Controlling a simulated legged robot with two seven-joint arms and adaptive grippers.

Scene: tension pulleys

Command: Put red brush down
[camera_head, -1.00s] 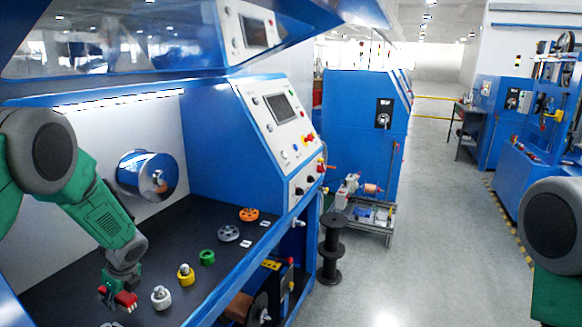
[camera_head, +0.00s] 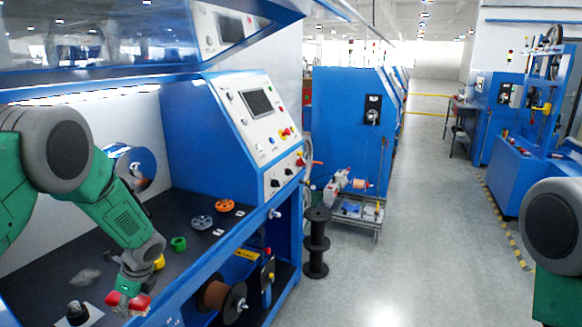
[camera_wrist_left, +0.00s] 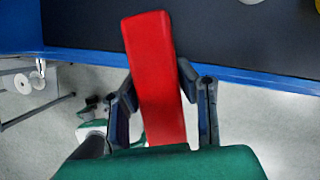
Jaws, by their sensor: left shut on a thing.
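The red brush (camera_head: 139,303) is in my left gripper (camera_head: 130,290) at the lower left of the head view, around the front edge of the bench. In the left wrist view the red brush (camera_wrist_left: 155,70) lies between the two fingers of the left gripper (camera_wrist_left: 163,95). Its far end overlaps the dark bench top (camera_wrist_left: 240,40) and its near part shows against the floor beyond the blue edge. I cannot tell its height above the bench. My right gripper is out of view; only part of the right arm shows.
On the bench stand yellow (camera_head: 159,262), green (camera_head: 178,243), grey (camera_head: 202,222) and orange (camera_head: 226,206) pulleys. A black item (camera_head: 77,312) sits on a white card at the lower left. A blurred grey thing (camera_head: 87,277) lies nearby. A black spool (camera_head: 316,243) stands on the floor.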

